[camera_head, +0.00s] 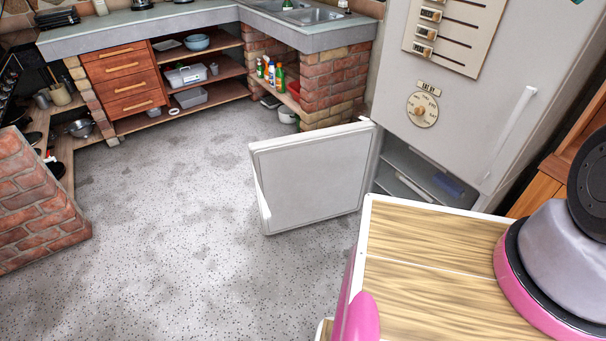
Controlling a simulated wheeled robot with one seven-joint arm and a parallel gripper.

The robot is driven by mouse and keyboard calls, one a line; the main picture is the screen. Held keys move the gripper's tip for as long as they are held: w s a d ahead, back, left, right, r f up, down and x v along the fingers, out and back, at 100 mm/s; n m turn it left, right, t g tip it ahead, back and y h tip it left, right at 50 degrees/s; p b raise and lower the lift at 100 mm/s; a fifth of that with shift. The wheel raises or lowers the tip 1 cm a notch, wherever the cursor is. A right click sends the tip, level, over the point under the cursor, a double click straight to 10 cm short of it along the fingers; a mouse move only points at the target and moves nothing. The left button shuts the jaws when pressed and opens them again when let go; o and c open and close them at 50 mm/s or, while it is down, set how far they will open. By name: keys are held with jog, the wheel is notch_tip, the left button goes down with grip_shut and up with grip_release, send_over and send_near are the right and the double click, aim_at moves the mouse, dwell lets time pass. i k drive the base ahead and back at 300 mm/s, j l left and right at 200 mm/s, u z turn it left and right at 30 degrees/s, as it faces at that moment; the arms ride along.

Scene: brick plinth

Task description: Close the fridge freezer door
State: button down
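The fridge freezer (478,110) stands at the upper right, with its upper door shut. Its lower freezer door (310,180) is wide open, swung out to the left from the fridge's left edge over the floor. A pale handle-like strip (261,203) runs along the door's far left edge. The dark freezer compartment (428,178) is exposed, with shelves or drawers and a blue item (448,185) inside. My gripper is not in view. Parts of my own body fill the lower right and hide the bottom of the compartment.
The speckled grey floor (180,230) is clear left of and in front of the door. A brick counter with a sink (312,14) and drawers (126,80) runs along the back. A low brick plinth (35,208) stands at the left. Wooden furniture (570,165) is at the right.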

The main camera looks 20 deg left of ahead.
aim_at(313, 176)
jog(key=u, duration=0.45)
jog(key=j+u, duration=0.1)
jog(key=u, duration=0.3)
jog(key=i+u, duration=0.1)
jog(key=u, duration=0.8)
jog(key=i+u, duration=0.15)
jog(key=i, duration=3.85)
jog(key=i+z, duration=0.15)
jog(key=i, duration=0.35)
jog(key=i+j+z, duration=0.2)
jog(key=i, duration=0.3)
jog(key=i+j+z, duration=0.15)
jog(key=i, duration=0.35)
jog(key=z, duration=4.15)
jog(key=i+z, duration=0.15)
jog(key=z, duration=0.25)
